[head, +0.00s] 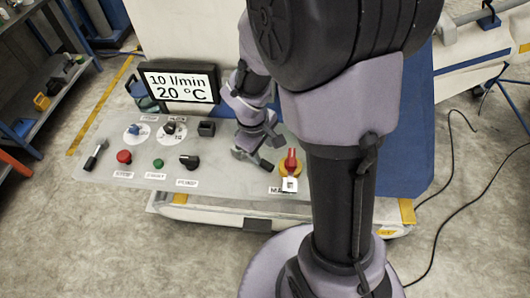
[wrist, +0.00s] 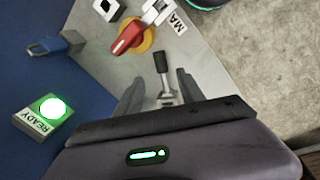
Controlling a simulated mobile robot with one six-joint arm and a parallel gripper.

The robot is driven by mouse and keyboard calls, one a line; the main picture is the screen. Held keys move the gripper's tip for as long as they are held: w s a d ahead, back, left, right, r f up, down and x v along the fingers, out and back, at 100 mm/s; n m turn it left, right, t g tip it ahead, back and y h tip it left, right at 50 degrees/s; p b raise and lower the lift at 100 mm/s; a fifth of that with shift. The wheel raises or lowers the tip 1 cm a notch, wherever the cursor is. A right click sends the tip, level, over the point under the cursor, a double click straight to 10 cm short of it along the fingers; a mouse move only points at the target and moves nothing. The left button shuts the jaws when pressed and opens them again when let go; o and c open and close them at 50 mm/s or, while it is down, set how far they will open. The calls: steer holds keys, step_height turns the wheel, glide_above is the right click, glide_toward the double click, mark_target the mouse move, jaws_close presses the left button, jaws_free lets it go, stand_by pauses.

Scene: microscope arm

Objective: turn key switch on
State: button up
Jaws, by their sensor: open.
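My gripper (head: 254,161) hangs over the right part of the grey control panel (head: 215,180), left of a red rotary handle on a yellow disc (head: 291,162). In the wrist view my gripper (wrist: 159,78) is open, its two fingers apart. Between the fingers, in the picture, is a small part with a black grip (wrist: 161,62) and a metal lower end. I cannot tell whether this is the key switch, or whether the fingers touch it. The red handle (wrist: 130,36) on yellow shows above it.
A black-handled lever (head: 95,155), red button (head: 124,156), green button (head: 158,163) and black knob (head: 189,162) stand on the left panel. A display (head: 181,83) stands behind. A lit green READY lamp (wrist: 53,107) and a blue block (wrist: 58,43) show at left in the wrist view.

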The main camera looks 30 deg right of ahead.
step_height(320, 180, up, 8)
steer(key=a+p, duration=0.1)
steer(key=p, duration=0.1)
steer(key=shift+s+a+f, duration=0.15)
steer(key=shift+s, duration=0.2)
steer(key=s+a+r+m+t+y+b, duration=0.3)
steer(key=s+a+m+t+y+b, duration=0.1)
steer(key=s+a+m+b, duration=0.5)
steer(key=s+b, duration=0.2)
steer(key=s, duration=0.1)
steer(key=shift+s+a+r+m+t, duration=0.25)
steer(key=shift+a+r+m+t, duration=0.05)
steer(key=shift+r+m+t, duration=0.1)
